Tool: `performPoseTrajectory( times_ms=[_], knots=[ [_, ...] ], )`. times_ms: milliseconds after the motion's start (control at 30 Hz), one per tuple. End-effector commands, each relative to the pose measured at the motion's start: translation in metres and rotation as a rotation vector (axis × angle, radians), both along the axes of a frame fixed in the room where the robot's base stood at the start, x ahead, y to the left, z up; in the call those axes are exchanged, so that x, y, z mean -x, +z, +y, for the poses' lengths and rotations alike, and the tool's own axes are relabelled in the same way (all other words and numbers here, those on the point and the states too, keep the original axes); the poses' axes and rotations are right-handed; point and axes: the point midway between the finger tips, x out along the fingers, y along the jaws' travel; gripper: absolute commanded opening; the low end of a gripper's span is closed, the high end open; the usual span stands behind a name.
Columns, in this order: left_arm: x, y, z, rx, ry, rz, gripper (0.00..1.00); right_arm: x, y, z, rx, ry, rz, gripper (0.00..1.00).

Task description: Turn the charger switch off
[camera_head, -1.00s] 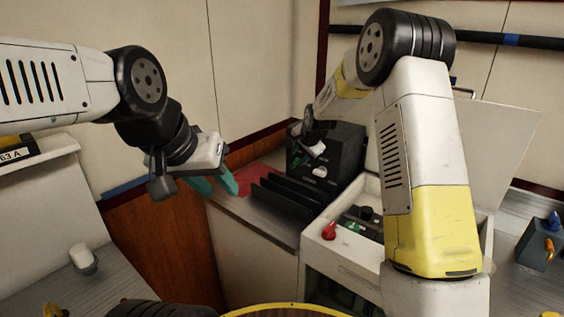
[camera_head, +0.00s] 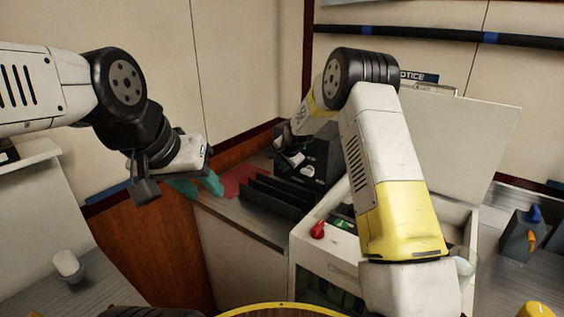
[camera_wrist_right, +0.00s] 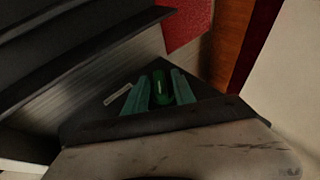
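The charger appears to be the black box (camera_head: 322,160) on the bench, with pale marks on its face. My right gripper (camera_head: 285,158) is at the left side of this box in the head view. In the right wrist view its teal fingers (camera_wrist_right: 160,92) stand on either side of a green knob (camera_wrist_right: 161,86) with a white line, on a dark panel with a small pale label (camera_wrist_right: 117,95). I cannot tell whether the fingers press on the knob. My left gripper (camera_head: 196,185) is open and empty, well left of the box.
Black upright fins (camera_head: 272,196) and a red mat (camera_head: 238,180) lie near the box. A white cabinet with a raised lid (camera_head: 470,140) and a red knob (camera_head: 317,229) stands in front. A blue-and-orange switch box (camera_head: 524,238) is far right.

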Motion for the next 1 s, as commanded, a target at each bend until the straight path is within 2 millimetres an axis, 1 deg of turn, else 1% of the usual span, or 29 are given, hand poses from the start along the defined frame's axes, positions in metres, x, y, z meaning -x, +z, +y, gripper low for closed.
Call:
performPoseTrajectory(
  times_ms=[33, 100, 133, 367, 567, 1000],
  knots=[
    [0.0, 0.0, 0.0, 0.0, 0.0, 0.0, 0.36, 0.0001, 0.0, 0.0001, 0.0, 0.0, 0.0, 0.19],
    [0.0, 0.0, 0.0, 0.0, 0.0, 0.0, 0.36, 0.0001, 0.0002, 0.0, 0.0, 0.0, 0.0, 0.05],
    [0.0, 0.0, 0.0, 0.0, 0.0, 0.0, 0.36, 0.0001, 0.0002, -0.0001, 0.0, 0.0, 0.0, 0.0],
    [0.0, 0.0, 0.0, 0.0, 0.0, 0.0, 0.36, -0.0006, 0.001, -0.0007, 0.003, -0.001, 0.0, 0.0],
    [0.0, 0.0, 0.0, 0.0, 0.0, 0.0, 0.36, -0.0014, 0.002, 0.0002, 0.04, -0.001, 0.024, 0.0],
    [0.0, 0.0, 0.0, 0.0, 0.0, 0.0, 0.36, -0.0048, 0.0042, 0.0018, 0.282, -0.001, 0.192, 0.0]
  ],
)
